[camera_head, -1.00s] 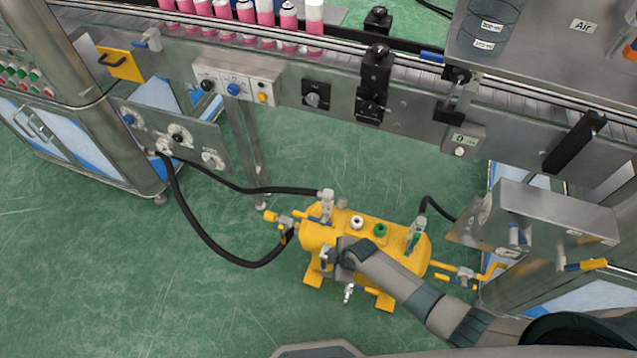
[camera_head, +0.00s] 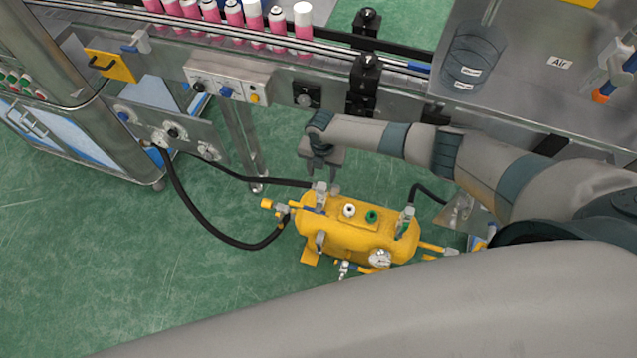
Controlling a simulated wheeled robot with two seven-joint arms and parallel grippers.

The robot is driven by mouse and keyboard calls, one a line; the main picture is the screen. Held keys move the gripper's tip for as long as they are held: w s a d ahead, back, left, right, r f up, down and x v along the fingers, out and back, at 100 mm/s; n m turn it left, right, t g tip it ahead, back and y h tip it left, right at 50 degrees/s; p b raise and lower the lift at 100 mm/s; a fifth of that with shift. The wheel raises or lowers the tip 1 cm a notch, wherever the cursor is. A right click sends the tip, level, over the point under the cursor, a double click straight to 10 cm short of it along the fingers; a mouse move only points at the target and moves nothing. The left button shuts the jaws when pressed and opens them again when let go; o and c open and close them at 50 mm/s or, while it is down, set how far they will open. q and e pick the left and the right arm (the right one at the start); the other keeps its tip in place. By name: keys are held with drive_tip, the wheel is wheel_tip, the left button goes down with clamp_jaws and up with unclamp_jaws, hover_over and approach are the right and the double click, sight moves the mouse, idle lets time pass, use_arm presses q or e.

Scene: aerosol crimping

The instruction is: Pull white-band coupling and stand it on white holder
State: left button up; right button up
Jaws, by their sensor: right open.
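The yellow tank (camera_head: 345,238) stands on the green floor. A pale coupling (camera_head: 320,193) with a black hose sits upright at its left end; I take it as the white-band one, but the band is too small to make out. The white holder (camera_head: 349,210) is an empty round socket on top of the tank, left of the green holder (camera_head: 372,216). My right gripper (camera_head: 322,178) is open, pointing down just above the pale coupling in the picture; I cannot tell whether it touches it. My left gripper is not in view.
A second coupling (camera_head: 405,220) with a hose stands at the tank's right end. A pressure gauge (camera_head: 379,258) is on its front. The conveyor (camera_head: 280,70) with pink cans runs behind. A black hose (camera_head: 190,205) loops left.

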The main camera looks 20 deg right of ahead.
sight(321, 185)
drive_tip(key=shift+f, duration=0.1)
idle(0.3)
wheel_tip(321, 185, down, 7)
drive_tip(key=b, duration=0.5)
drive_tip(key=shift+r+b, duration=0.2)
drive_tip(key=shift+b, duration=0.2)
drive_tip(key=shift+f+b, duration=1.05)
drive_tip(key=shift+f, duration=0.05)
drive_tip(key=shift+c, duration=0.7)
clamp_jaws()
drive_tip(key=shift+r, duration=0.2)
